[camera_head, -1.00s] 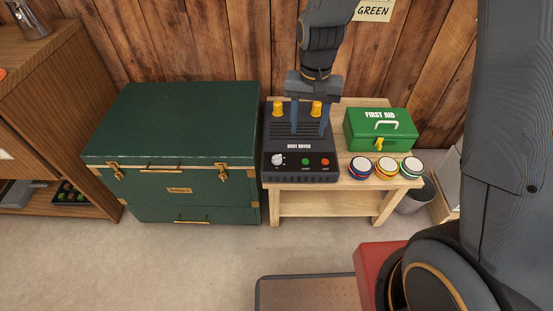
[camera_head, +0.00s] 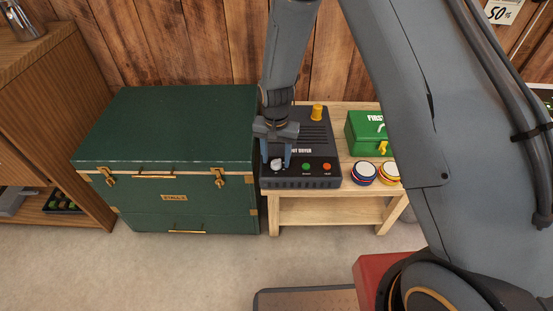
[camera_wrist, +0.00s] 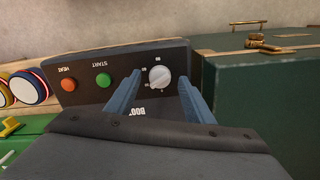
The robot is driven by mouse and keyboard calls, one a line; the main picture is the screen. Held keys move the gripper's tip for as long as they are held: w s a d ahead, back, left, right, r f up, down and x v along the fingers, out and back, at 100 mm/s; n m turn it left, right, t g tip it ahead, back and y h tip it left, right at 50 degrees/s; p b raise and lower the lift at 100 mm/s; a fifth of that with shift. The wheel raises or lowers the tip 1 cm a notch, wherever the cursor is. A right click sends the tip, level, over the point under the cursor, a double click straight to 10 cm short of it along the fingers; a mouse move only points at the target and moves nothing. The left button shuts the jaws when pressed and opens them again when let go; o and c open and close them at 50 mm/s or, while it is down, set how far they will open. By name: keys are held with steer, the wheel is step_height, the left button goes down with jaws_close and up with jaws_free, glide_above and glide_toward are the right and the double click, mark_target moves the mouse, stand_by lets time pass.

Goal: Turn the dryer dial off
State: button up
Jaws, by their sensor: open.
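The black boot dryer (camera_head: 318,136) sits on a wooden bench. Its white dial (camera_head: 277,165) is at the left of the front panel, beside a green button (camera_head: 306,167) and an orange-red button (camera_head: 327,167). My gripper (camera_head: 276,160) is open over the dial, with a blue finger on each side of it in the head view. In the wrist view the dial (camera_wrist: 159,77) shows beyond and between the two fingertips (camera_wrist: 162,84), with printed marks around it. Whether the fingers touch the dial cannot be told. My gripper hides the back left of the dryer.
A green trunk (camera_head: 165,130) stands close on the left of the bench (camera_head: 350,190). A green first aid box (camera_head: 364,131) and round rolls (camera_head: 363,173) are on the right, partly hidden by my arm. A wooden wall rises behind.

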steer(key=shift+f, duration=0.4)
steer(key=c, duration=1)
steer(key=shift+c, duration=0.2)
steer(key=shift+n, duration=0.4)
steer(key=n+p, duration=0.2)
steer(key=n, duration=0.3)
steer(key=n+p, duration=0.1)
steer(key=n, duration=0.5)
